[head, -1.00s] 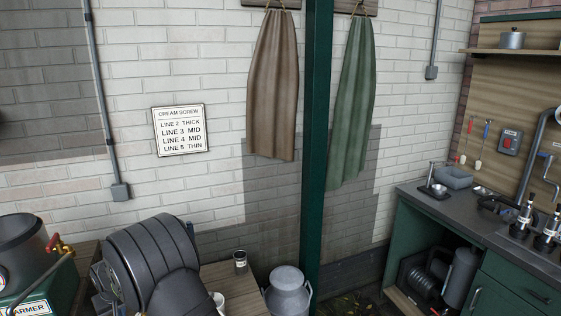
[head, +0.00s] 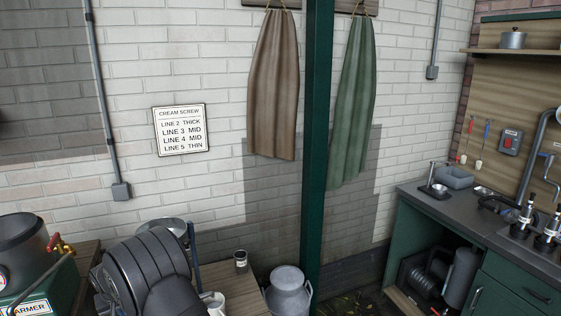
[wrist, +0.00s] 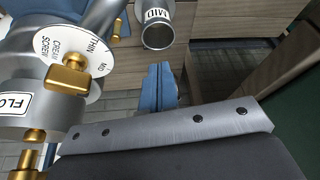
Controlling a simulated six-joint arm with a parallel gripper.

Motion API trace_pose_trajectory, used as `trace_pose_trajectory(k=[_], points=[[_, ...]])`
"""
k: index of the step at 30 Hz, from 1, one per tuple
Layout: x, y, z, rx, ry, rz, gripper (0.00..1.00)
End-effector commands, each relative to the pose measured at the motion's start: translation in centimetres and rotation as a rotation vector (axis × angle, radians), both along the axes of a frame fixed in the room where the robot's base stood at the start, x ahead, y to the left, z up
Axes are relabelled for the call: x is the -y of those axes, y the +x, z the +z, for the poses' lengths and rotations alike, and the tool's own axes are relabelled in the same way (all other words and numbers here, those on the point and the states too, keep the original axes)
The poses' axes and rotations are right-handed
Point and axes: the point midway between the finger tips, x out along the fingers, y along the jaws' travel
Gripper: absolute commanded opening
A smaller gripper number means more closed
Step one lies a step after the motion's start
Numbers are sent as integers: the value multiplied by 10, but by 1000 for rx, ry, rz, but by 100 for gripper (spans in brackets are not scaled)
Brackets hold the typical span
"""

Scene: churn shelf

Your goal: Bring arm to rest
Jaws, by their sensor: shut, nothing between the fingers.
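My arm shows in the head view as a thick dark grey ribbed link at the lower left. My gripper (wrist: 159,72) shows in the wrist view as two blue fingers lying close together, shut with nothing between them. The fingers are hidden in the head view. In the wrist view, a grey metal machine with a white cream screw dial (wrist: 85,50) and a brass knob (wrist: 68,75) is to the left of the fingers. A metal spout labelled MID (wrist: 157,32) is just beyond the fingertips. I cannot tell whether they touch.
A metal bowl (head: 170,226) shows behind my arm. A small dark jar (head: 240,261) and a white cup (head: 215,302) stand on the wooden table (head: 227,281). A milk churn (head: 288,292) stands beside it, near a green post (head: 317,150). A green warmer (head: 40,298) is at left.

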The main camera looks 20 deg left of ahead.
Motion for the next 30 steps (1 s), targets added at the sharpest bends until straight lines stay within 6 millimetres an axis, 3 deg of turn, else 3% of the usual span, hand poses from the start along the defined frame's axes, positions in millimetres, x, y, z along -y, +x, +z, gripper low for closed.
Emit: trace_pose_trajectory(k=[5, 7, 21, 30], points=[[-21, 13, 5, -1, 2, -1, 0], [-25, 16, 19, -1, 3, 0, 0], [4, -2, 103, -1, 2, 2, 0], [57, 24, 90, 103, -94, 113, 0]])
